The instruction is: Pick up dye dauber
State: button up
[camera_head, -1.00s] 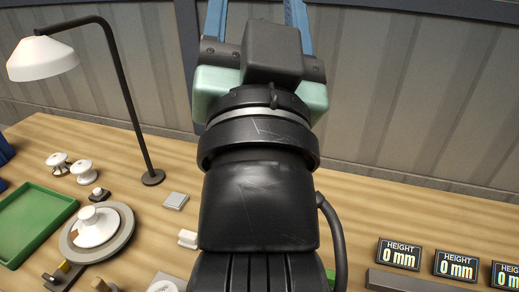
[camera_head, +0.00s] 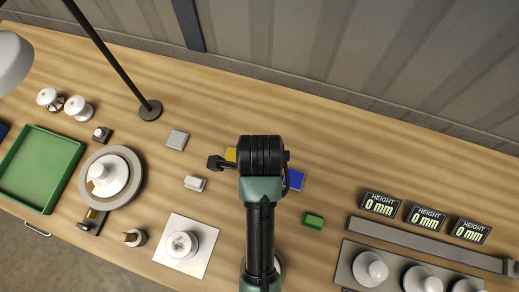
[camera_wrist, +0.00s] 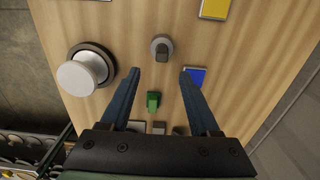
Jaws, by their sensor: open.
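A small round grey piece with a dark knob, which looks like the dye dauber (camera_wrist: 162,47), stands on the table in the wrist view. It lies just beyond my fingertips, roughly centred between them. My gripper (camera_wrist: 160,72) is open and empty, with its two blue fingers spread and pointing down toward the table. In the head view my arm hides the gripper and this piece. A blue pad (camera_wrist: 196,75) shows by the right fingertip; it also shows in the head view (camera_head: 294,180). A yellow pad (camera_wrist: 214,8) is farther up.
A green block (camera_wrist: 153,101) lies between the fingers, and a white insulator (camera_wrist: 77,78) stands to the left. In the head view there are a white sheet (camera_head: 205,258), a grey turntable (camera_head: 132,190), a green tray (camera_head: 68,163) and a lamp (camera_head: 150,109). The back strip of table is fairly clear.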

notch_tip(320, 180, down, 10)
jog(key=shift+w+r+p, duration=0.1)
jog(key=shift+w+p, duration=0.05)
jog(key=shift+p, duration=1.05)
grip_shut()
